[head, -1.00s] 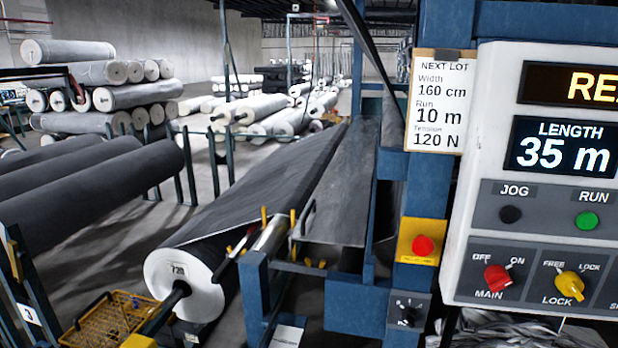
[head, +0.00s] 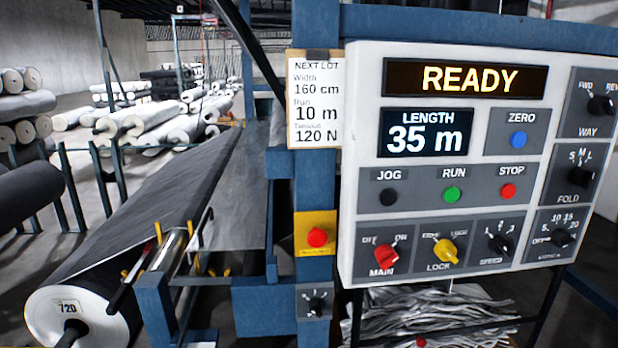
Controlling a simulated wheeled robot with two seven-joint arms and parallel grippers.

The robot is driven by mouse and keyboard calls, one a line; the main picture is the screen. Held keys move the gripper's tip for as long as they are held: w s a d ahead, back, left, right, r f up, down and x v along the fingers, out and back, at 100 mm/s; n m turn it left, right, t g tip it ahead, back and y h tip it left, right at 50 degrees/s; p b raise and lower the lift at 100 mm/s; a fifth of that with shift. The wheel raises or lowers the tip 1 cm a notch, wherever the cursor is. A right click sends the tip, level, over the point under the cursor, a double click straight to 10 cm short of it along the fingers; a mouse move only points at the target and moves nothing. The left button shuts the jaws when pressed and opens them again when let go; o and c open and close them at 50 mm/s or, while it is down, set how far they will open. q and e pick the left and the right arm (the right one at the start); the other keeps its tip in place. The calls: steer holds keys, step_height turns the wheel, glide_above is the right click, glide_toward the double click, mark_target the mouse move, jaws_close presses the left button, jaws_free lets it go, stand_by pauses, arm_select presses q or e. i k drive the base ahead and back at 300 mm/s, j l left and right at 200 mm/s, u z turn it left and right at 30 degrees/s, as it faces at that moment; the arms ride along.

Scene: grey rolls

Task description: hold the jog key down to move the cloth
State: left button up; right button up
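The black JOG key (head: 388,197) is at the left of the key row on the white control panel (head: 362,75). The green RUN key (head: 452,194) and red STOP key (head: 508,191) are to its right. The top display (head: 465,79) reads READY and the LENGTH display (head: 426,132) reads 35 m. The dark grey cloth (head: 150,205) runs from the roll (head: 75,318) marked 720 at the lower left up along the machine. Neither of my grippers is in view, and nothing touches the JOG key.
A red button on a yellow plate (head: 316,237) and a small black knob (head: 316,303) sit on the blue post left of the panel. A NEXT LOT card (head: 314,105) hangs above. Loose cloth strips (head: 430,315) lie under the panel. The space before the panel looks clear.

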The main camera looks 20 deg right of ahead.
mark_target(388, 197)
steer(key=z, duration=1.3)
